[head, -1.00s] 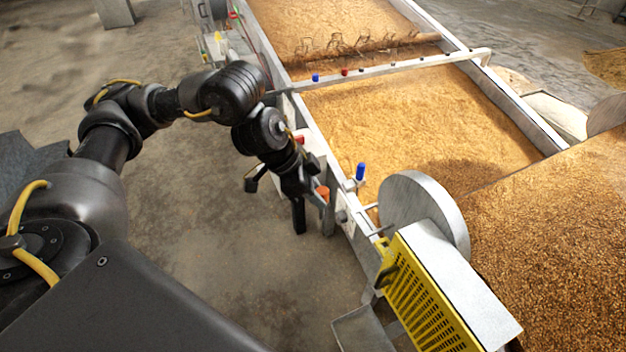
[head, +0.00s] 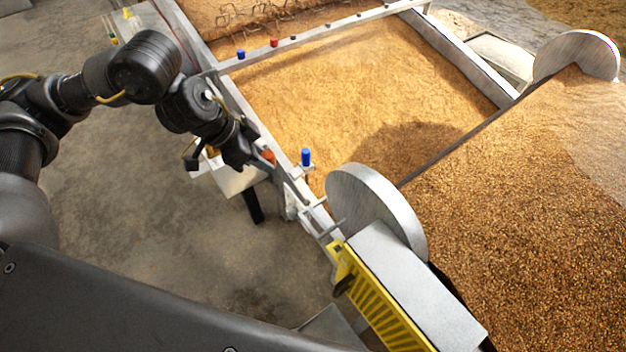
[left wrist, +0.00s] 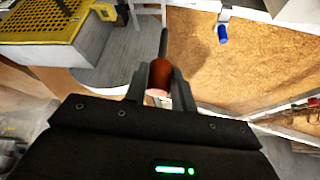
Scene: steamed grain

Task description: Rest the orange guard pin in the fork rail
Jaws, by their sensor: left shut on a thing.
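My left gripper (left wrist: 155,88) is shut on the orange guard pin (left wrist: 159,75), whose orange-red barrel sits between the fingers in the left wrist view. A thin dark rod reaches up past the barrel. In the head view my left gripper (head: 238,152) hangs beside the near long edge of the grain bed, its fingertips partly hidden by its own body. An orange piece (head: 268,157) shows just right of it; I cannot tell whether it is the held pin. I cannot clearly make out the fork of the rail. My right gripper is not in view.
A blue cap (head: 306,157) stands on the bed's edge, right of the gripper. A metal disc (head: 372,210) and a yellow grate (head: 385,310) are nearer me. A crossbar (head: 325,33) with coloured knobs spans the bed. The floor at left is clear.

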